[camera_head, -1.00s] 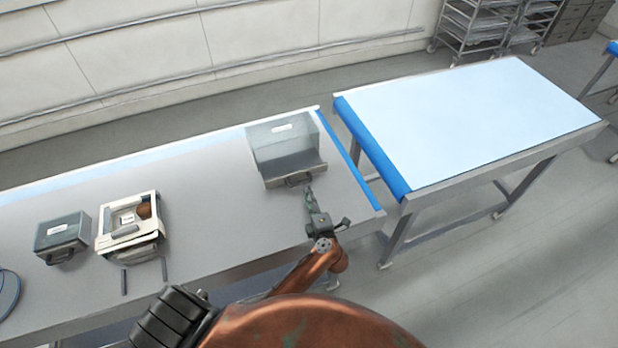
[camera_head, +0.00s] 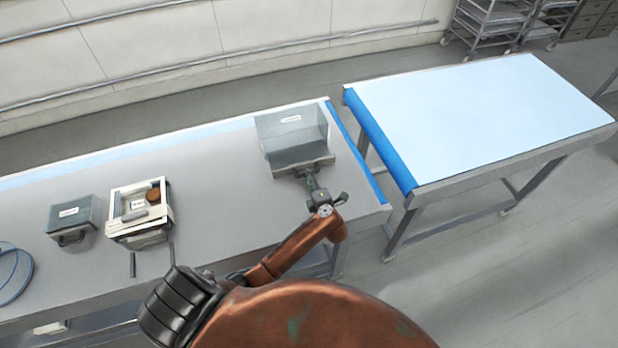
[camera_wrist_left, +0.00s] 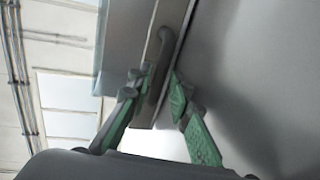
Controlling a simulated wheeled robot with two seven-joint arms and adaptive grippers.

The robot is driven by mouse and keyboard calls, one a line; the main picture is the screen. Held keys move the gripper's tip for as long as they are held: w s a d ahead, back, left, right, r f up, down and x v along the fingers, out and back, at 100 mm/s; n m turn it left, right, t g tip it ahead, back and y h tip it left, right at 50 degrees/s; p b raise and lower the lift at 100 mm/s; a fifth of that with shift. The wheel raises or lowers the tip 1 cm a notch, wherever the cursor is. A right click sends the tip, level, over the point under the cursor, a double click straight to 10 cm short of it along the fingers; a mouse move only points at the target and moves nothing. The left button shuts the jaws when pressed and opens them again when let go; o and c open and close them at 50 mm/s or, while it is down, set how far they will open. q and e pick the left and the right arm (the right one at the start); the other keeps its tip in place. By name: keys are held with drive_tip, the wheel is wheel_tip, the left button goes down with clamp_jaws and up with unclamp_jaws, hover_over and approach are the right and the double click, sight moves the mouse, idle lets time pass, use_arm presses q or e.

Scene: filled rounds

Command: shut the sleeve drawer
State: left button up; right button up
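The sleeve drawer looks like the grey unit (camera_head: 292,123) with a white label at the far right end of the long table. Its drawer (camera_head: 302,160) sticks out at the front, so it stands partly open. A dark handle (camera_wrist_left: 158,90) is on the drawer front. My left gripper (camera_head: 311,182) is at this handle. In the left wrist view, the green-padded fingers of the left gripper (camera_wrist_left: 154,93) are spread on either side of the handle, with gaps visible. Whether either finger touches it is unclear. My right gripper is not in view.
A small grey case (camera_head: 72,216) and a cream box (camera_head: 125,228) holding a brown round item (camera_head: 153,195) stand at the left of the table. A blue-edged second table (camera_head: 480,120) is at right. The table middle is clear.

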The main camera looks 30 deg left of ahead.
sight(304, 165)
use_arm(q)
clamp_jaws()
idle(0.5)
drive_tip(key=x, duration=0.2)
drive_tip(key=r+x, duration=0.1)
drive_tip(key=x, duration=0.5)
drive_tip(key=shift+w+a+r, duration=0.25)
drive_tip(key=shift+w+r, duration=0.05)
drive_tip(key=shift+w+a, duration=0.25)
drive_tip(key=shift+a, duration=0.05)
drive_tip(key=shift+r, duration=0.15)
drive_tip(key=shift+c, duration=0.3)
unclamp_jaws()
drive_tip(key=shift+o, duration=0.3)
drive_tip(key=shift+w+a, duration=0.1)
